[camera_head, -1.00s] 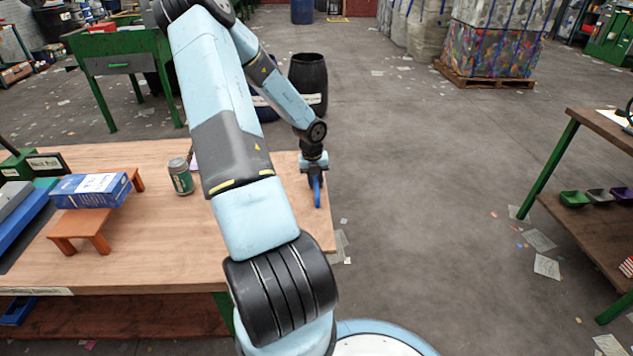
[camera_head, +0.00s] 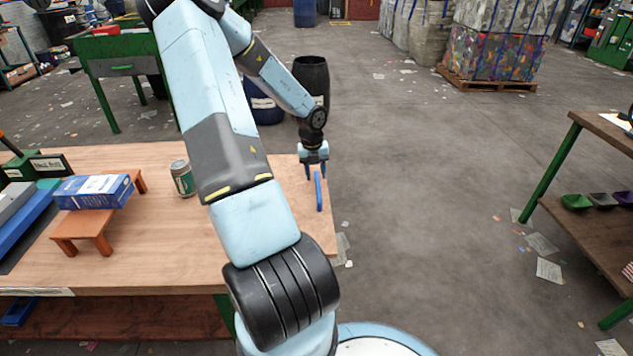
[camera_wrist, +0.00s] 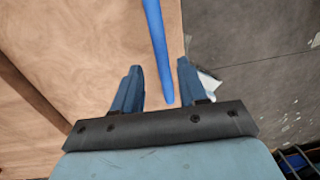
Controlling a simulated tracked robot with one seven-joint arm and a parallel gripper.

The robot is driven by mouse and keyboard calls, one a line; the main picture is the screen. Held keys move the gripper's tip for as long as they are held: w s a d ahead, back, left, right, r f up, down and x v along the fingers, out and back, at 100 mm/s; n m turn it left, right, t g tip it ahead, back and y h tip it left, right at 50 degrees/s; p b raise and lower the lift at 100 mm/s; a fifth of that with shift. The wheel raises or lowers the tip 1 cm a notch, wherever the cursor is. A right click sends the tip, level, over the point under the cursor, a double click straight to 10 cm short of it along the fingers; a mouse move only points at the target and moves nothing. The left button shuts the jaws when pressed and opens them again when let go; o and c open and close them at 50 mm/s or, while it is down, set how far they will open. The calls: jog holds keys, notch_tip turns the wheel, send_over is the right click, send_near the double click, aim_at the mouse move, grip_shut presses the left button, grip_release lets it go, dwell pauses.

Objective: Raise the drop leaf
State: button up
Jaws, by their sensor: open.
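The drop leaf (camera_head: 312,232) is the wooden right end of the workbench, and its surface looks level with the rest of the top. It also shows in the wrist view (camera_wrist: 100,40), where a dark seam runs along its left. A long blue handle (camera_head: 319,192) lies along the leaf near its right edge. My gripper (camera_head: 316,173) is open at the far end of the handle. In the wrist view the handle (camera_wrist: 158,45) passes between the spread fingers with a gap on each side. What supports the leaf underneath is hidden.
A green can (camera_head: 182,179) stands on the bench left of my arm. A blue box (camera_head: 95,191) rests on a small orange stand (camera_head: 82,226) farther left. Black and blue barrels stand beyond the bench.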

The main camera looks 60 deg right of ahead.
notch_tip(320, 180, up, 9)
jog(key=shift+w+a, duration=0.2)
jog(key=shift+w, duration=0.15)
jog(key=shift+f, duration=0.1)
dwell(0.4)
jog(key=w+a+r+n+t+y, duration=0.1)
jog(key=w+a+r+n, duration=0.45)
jog(key=a+n, duration=0.35)
jog(key=w+a+r+n+t+y, duration=0.15)
jog(key=w+a+r+n, duration=0.4)
jog(key=a, duration=0.55)
jog(key=s+a+r+n+t, duration=0.25)
jog(key=a+r+n, duration=0.65)
jog(key=a+n, duration=0.45)
jog(key=s+a+r+n+h, duration=0.1)
jog(key=s+a+r+n, duration=0.3)
jog(key=n, duration=0.5)
jog(key=s+a+r+n+t+h, duration=0.1)
jog(key=s+a+r+n, duration=0.3)
jog(key=s+a+n, duration=0.4)
jog(key=shift+s+a+r+n, duration=0.15)
jog(key=shift+a+n, duration=0.55)
jog(key=shift+a, duration=0.4)
